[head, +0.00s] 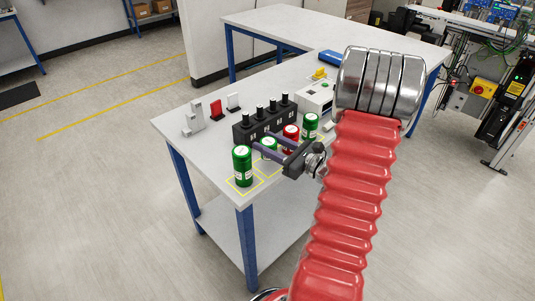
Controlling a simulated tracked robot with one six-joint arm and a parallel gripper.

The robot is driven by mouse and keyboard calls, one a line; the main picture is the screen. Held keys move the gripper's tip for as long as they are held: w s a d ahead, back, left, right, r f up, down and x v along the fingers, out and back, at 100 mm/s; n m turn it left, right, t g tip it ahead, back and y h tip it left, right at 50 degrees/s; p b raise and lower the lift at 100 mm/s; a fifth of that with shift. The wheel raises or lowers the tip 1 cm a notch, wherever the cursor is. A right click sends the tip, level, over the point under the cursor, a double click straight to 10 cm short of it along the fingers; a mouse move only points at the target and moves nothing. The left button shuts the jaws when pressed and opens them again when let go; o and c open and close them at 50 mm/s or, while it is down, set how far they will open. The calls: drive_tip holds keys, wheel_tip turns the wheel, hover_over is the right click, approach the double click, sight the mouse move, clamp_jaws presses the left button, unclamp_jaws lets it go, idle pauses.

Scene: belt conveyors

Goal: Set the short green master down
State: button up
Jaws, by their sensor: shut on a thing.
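The short green master (269,143), a green cylinder with a pale top, is between the two fingers of my gripper (263,142), which is shut on it. The near finger crosses in front of it and hides part of its side. It is at the front part of the grey table (222,144), over or beside a yellow outlined square (270,170). I cannot tell whether its base touches the table.
A taller green cylinder (242,167) stands close on the left in a yellow square. A red cylinder (291,131) and another green one (310,124) stand close on the right. A black block with several black knobs (243,133) is behind. Small fixtures (216,109) stand at back left.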

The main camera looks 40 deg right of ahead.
drive_tip(key=shift+f, duration=2.05)
drive_tip(key=shift+f, duration=0.1)
drive_tip(key=o, duration=1.3)
drive_tip(key=shift+o, duration=0.2)
drive_tip(key=shift+s, duration=0.1)
drive_tip(key=s+d, duration=0.2)
drive_tip(key=s, duration=0.9)
drive_tip(key=shift+s, duration=0.35)
drive_tip(key=shift+d, duration=0.1)
